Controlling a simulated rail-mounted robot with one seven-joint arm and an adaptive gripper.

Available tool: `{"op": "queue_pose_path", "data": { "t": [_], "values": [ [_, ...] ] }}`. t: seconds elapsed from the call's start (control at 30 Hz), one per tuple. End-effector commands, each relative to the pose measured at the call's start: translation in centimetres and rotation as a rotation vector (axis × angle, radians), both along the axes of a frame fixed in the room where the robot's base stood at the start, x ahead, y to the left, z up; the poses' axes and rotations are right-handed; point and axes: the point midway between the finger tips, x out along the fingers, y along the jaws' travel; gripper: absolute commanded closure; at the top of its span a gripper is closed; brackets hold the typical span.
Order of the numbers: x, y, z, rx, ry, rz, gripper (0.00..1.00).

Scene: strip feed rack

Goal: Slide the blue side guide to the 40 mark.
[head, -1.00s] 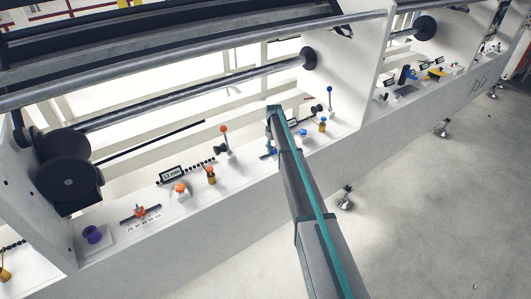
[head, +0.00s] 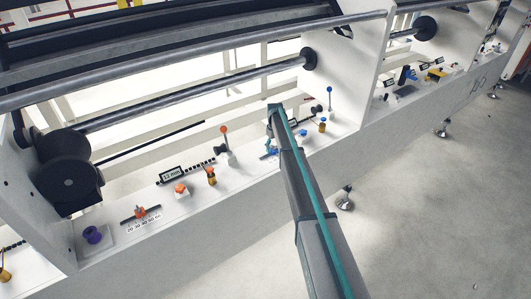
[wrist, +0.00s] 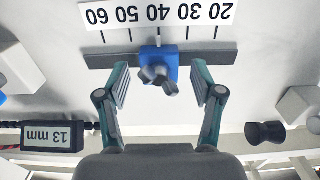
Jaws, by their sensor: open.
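The blue side guide (wrist: 158,66), with a dark knob (wrist: 157,77) on it, sits on a dark rail (wrist: 213,54) in the wrist view. Its pointer lines up with the 40 tick of the white scale (wrist: 160,14), as closely as I can tell; the scale appears upside down. My gripper (wrist: 160,84) is open, with one finger on each side of the guide and a visible gap on both sides. In the head view the gripper (head: 271,138) is small over the panel, and my arm hides much of the guide there.
A 13 mm display (wrist: 53,137) lies to the left in the wrist view, and a black knob (wrist: 265,132) to the right. In the head view, an orange guide with its own scale (head: 144,224), a purple knob (head: 93,235) and a 12 mm display (head: 171,175) stand farther left.

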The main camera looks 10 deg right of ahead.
Motion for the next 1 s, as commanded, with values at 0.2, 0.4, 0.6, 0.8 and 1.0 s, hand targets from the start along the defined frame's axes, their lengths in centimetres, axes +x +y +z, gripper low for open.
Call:
{"op": "queue_pose_path", "data": {
  "t": [0.2,0.4,0.6,0.8,1.0],
  "values": [
    [0.0,0.0,2.2,0.000,-0.001,0.000,0.33],
    [0.0,0.0,4.0,0.000,0.000,0.000,0.33],
    [0.0,0.0,5.1,0.000,0.000,0.000,0.33],
    [0.0,0.0,5.1,0.000,0.000,0.000,0.33],
    [0.0,0.0,5.1,0.000,0.000,0.000,0.33]
  ]
}}
